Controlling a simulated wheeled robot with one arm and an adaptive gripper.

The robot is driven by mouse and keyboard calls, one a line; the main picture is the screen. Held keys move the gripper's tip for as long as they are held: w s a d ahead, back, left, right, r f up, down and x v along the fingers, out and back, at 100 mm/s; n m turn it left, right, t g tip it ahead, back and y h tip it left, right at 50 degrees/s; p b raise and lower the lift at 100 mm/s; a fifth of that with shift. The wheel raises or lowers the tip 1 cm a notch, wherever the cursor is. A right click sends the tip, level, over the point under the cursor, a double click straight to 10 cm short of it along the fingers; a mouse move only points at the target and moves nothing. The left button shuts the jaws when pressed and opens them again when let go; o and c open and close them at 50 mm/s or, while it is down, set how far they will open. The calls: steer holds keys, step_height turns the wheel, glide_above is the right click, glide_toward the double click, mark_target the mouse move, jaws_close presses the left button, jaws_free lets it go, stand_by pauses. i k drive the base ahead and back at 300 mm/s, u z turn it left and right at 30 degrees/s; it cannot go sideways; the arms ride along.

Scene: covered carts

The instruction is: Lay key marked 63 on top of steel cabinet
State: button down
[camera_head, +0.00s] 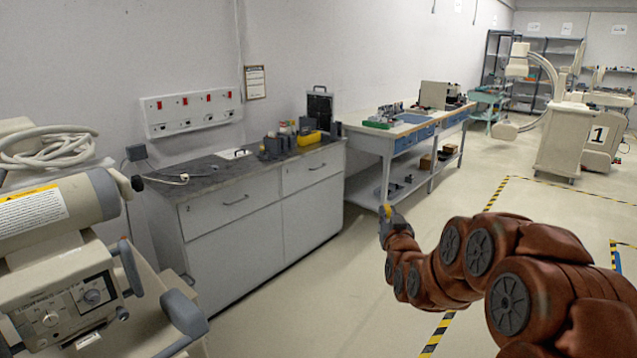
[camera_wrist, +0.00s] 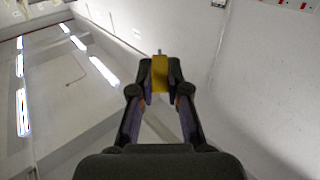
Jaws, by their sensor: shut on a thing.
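My gripper (camera_head: 390,219) is at the end of my red-brown arm, raised over the floor to the right of the grey cabinet. In the wrist view my gripper (camera_wrist: 160,86) is shut on a yellow piece with a thin metal tip, which looks like the key (camera_wrist: 159,70). No number is readable on it. In the head view a small yellow bit of the key (camera_head: 386,210) shows at the fingertips. The grey steel cabinet (camera_head: 240,222), with a dark worn top, stands against the wall left of my gripper. The key is apart from it.
The cabinet top holds a yellow bin (camera_head: 309,138), dark containers and a cable (camera_head: 165,179), with bare room between. A workbench (camera_head: 388,131) stands behind my gripper. A cream medical machine (camera_head: 75,240) fills the left front. Open floor lies between.

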mark_target(236, 171)
steer(key=z, duration=0.3)
steer(key=i, duration=1.65)
steer(key=u, duration=0.5)
steer(key=i, duration=1.1)
steer(key=u, duration=1.4)
steer(key=i, duration=0.6)
steer(key=u, duration=0.7)
